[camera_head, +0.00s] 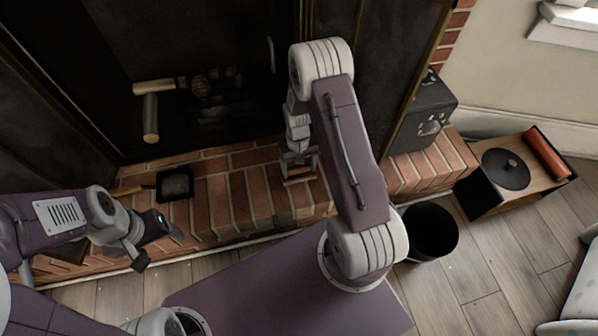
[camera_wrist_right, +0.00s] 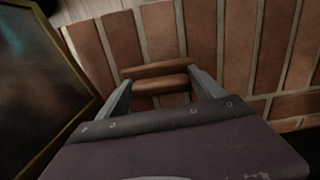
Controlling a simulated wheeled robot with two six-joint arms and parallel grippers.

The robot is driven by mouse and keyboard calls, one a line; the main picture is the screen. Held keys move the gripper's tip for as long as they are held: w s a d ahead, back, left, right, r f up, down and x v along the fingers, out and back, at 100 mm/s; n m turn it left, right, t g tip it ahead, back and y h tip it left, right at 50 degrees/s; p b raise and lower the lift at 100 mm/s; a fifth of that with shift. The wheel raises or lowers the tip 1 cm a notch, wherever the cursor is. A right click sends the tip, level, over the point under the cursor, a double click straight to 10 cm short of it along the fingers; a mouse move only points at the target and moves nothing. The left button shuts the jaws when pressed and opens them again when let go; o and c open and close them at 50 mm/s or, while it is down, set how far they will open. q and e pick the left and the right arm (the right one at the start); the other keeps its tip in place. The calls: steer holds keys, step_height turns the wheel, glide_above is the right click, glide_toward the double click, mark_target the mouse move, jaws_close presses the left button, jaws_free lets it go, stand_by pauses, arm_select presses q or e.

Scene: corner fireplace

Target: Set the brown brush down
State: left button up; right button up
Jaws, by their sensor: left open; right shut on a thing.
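The brown brush (camera_wrist_right: 160,69) is between the fingers of my right gripper (camera_wrist_right: 160,92), which is shut on it. In the head view the brush (camera_head: 299,180) is a small brown piece at the tips of my right gripper (camera_head: 298,168), low over the brick hearth (camera_head: 240,205). Most of the brush is hidden by the gripper there, and I cannot tell whether it touches the bricks. My left gripper (camera_head: 158,246) is open and empty, near the hearth's front edge at the lower left.
A black pan (camera_head: 174,184) with a wooden handle lies on the hearth at left. Logs (camera_head: 151,117) are in the fireplace. A dark metal box (camera_head: 424,112) stands at the hearth's right. A black bucket (camera_head: 432,232) and a wooden box (camera_head: 535,180) stand on the floor. Bricks between pan and right gripper are clear.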

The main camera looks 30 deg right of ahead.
mark_target(299, 166)
steer(key=o, duration=1.6)
steer(key=shift+f, duration=0.1)
step_height(299, 166, up, 12)
steer(key=p, duration=0.8)
steer(key=s+a+r+n+t, duration=0.2)
steer(key=s+a+r, duration=0.5)
steer(key=s+r, duration=0.5)
step_height(299, 166, up, 38)
steer(key=p, duration=3.8)
steer(key=shift+w+d, duration=0.25)
